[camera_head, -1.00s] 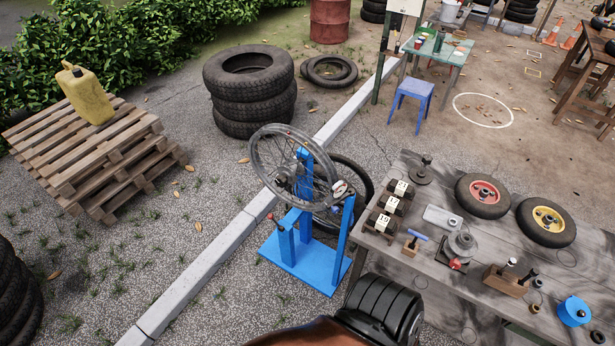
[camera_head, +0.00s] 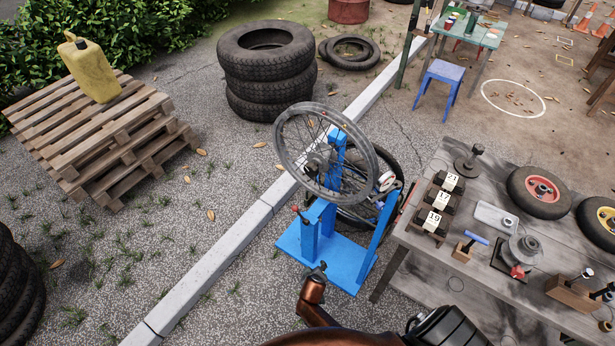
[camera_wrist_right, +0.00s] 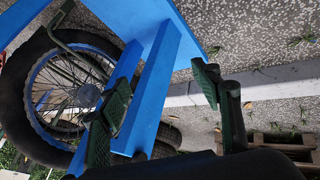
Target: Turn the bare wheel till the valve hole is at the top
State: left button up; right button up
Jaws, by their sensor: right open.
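The bare wheel (camera_head: 288,163), a grey spoked rim without a tyre, sits tilted on the blue stand (camera_head: 335,258) in the head view. I cannot make out the valve hole on its rim. In the right wrist view my right gripper (camera_wrist_right: 160,78) is open, with dark green fingers on either side of a blue bar of the stand (camera_wrist_right: 147,100), which looks nearer or farther than the fingers; I cannot tell contact. In the head view copper-coloured and black parts of my arm show in front of the stand, fingers not clear. My left gripper is not in view.
A tyred wheel (camera_head: 382,165) stands behind the stand; it also shows in the right wrist view (camera_wrist_right: 22,105). A workbench (camera_head: 440,262) with numbered blocks and tools stands at right. A kerb (camera_head: 215,250), pallets (camera_head: 130,140) and stacked tyres (camera_head: 267,75) lie left and behind.

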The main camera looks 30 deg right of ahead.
jog(key=w+d+r+m+t+h+b, duration=0.25)
jog(key=w+r+h+b, duration=0.2)
jog(key=w+r, duration=0.95)
jog(key=m+g+h+b, duration=0.1)
jog(key=m+h+b, duration=0.7)
jog(key=m, duration=0.2)
send_near(309, 172)
jog(key=x, duration=0.4)
jog(key=b+x, duration=0.1)
jog(key=x, duration=0.5)
jog(key=shift+d, duration=0.15)
jog(key=shift+w+d, duration=0.2)
jog(key=shift+d, duration=0.3)
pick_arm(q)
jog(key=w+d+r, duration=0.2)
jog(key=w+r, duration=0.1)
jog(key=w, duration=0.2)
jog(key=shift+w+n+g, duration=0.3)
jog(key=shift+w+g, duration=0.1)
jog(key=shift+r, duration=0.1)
pick_arm(e)
grip_shut()
